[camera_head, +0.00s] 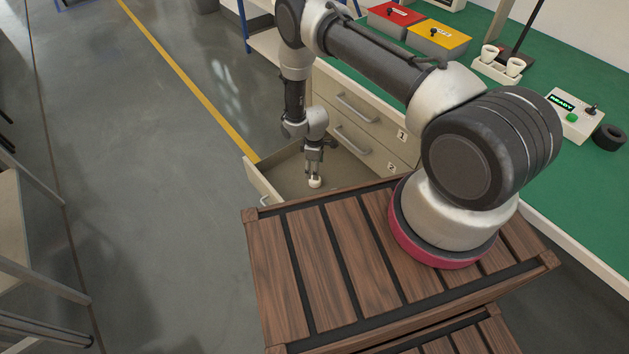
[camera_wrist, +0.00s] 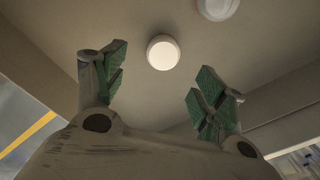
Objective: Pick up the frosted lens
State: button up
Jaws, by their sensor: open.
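A round, pale white piece that looks like the frosted lens (camera_wrist: 162,52) lies on the drawer floor in the wrist view, ahead of and between my fingertips. It shows as a small white shape (camera_head: 314,183) just below my gripper in the head view. My gripper (camera_head: 314,160) reaches down into the open drawer (camera_head: 262,184). In the wrist view its green-padded fingers (camera_wrist: 162,88) are spread apart with nothing between them. I cannot tell the remaining height above the lens.
A second round, whitish piece (camera_wrist: 217,8) with an orange tint is cut off at the wrist view's top edge. Drawer walls surround my gripper, and closed drawers (camera_head: 365,125) stand beside it. The green bench (camera_head: 555,180) holds a control box (camera_head: 568,113) and red and yellow bins (camera_head: 438,38).

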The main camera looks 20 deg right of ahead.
jog(key=f, duration=0.7)
jog(key=shift+s+f, duration=0.25)
jog(key=shift+f, duration=0.15)
jog(key=c, duration=0.8)
